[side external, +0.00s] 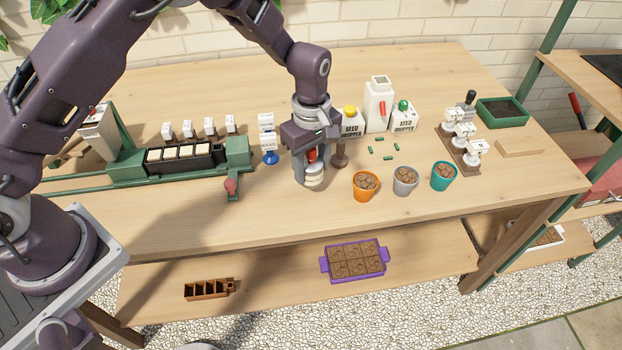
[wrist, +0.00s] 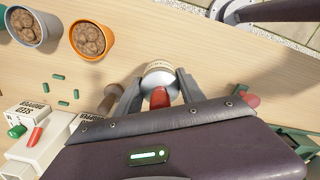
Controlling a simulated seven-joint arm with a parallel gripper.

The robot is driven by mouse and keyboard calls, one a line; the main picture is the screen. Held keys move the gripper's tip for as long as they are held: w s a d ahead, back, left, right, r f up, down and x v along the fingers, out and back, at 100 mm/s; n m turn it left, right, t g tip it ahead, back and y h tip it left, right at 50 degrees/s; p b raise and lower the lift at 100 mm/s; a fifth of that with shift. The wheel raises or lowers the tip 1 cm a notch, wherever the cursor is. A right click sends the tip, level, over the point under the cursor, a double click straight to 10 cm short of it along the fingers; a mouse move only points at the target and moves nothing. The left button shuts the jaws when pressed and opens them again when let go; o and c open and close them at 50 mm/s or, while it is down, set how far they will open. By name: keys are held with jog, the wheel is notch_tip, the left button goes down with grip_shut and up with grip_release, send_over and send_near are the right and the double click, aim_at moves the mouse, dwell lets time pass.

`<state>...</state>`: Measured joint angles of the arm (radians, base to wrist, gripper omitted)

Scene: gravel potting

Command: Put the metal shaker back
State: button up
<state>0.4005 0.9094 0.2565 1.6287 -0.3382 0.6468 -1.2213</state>
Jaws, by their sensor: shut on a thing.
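My gripper (side external: 313,170) is shut on a small round thing that I take for the metal shaker (side external: 314,183), with a pale, silvery body and a red part between the fingers. In the wrist view the shaker (wrist: 158,69) shows its rounded pale end past the two fingertips (wrist: 157,82). Its middle is partly hidden by the fingers. It is low over the wooden table, left of the orange pot; I cannot tell whether it touches the wood.
A brown wooden tool (side external: 340,153) stands close right of my gripper. Orange (side external: 365,186), grey (side external: 405,181) and teal (side external: 443,177) pots hold brown pebbles. White seed droppers (side external: 404,117) stand behind. A green rail machine (side external: 128,166) is left. The front table strip is clear.

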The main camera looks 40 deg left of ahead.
aim_at(311, 178)
jog(key=shift+f, duration=1.85)
jog(key=shift+f, duration=0.1)
jog(key=o, duration=1.1)
